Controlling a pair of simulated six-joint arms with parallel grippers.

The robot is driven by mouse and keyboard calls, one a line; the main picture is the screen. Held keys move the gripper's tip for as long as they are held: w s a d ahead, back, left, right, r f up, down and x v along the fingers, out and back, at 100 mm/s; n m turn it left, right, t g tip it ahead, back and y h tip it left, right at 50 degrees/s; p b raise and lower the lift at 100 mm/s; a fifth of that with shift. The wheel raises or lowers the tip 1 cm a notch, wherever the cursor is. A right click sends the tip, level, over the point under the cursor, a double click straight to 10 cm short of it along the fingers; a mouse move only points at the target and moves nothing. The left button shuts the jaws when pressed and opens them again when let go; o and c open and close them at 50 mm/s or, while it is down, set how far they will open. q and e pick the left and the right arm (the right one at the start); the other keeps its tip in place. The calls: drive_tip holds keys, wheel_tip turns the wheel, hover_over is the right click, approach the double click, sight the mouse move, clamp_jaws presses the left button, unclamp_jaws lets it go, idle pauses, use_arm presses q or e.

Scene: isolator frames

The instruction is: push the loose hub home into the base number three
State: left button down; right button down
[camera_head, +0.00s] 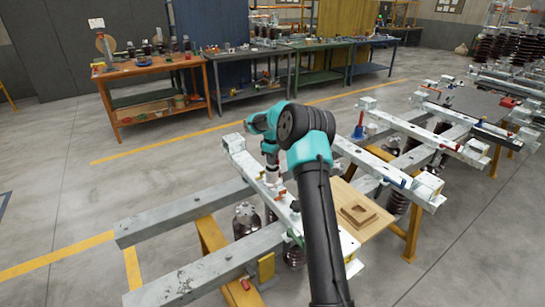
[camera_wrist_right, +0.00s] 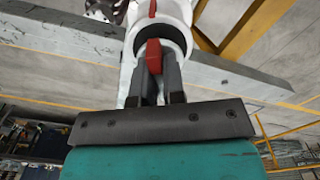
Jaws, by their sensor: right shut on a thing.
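In the wrist view my right gripper (camera_wrist_right: 156,78) has its two dark fingers close together around a red piece (camera_wrist_right: 153,52). The red piece stands in front of a white rounded part (camera_wrist_right: 165,22) with a dark round opening, which looks like the hub. In the head view my right gripper (camera_head: 271,172) points down at the white mechanism bar on the near frame, beside a small white part. My arm hides part of that bar. I cannot tell which base is number three, nor how deep the hub sits. My left gripper is in neither view.
Grey steel beams (camera_head: 185,214) rest on yellow trestles (camera_head: 214,243), with brown insulators (camera_head: 246,220) below. A wooden board (camera_head: 370,205) with a small wooden block lies right of my arm. More isolator frames stand to the right. Workbenches (camera_head: 150,68) line the back; the left floor is clear.

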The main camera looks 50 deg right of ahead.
sight(273, 167)
drive_tip(key=shift+f, duration=1.95)
idle(2.0)
drive_tip(key=c, duration=1.1)
unclamp_jaws()
drive_tip(key=shift+c, duration=0.2)
drive_tip(key=shift+f, duration=0.1)
drive_tip(key=shift+f, duration=0.1)
wheel_tip(273, 167, up, 18)
drive_tip(key=shift+f, duration=0.15)
drive_tip(key=shift+f, duration=0.1)
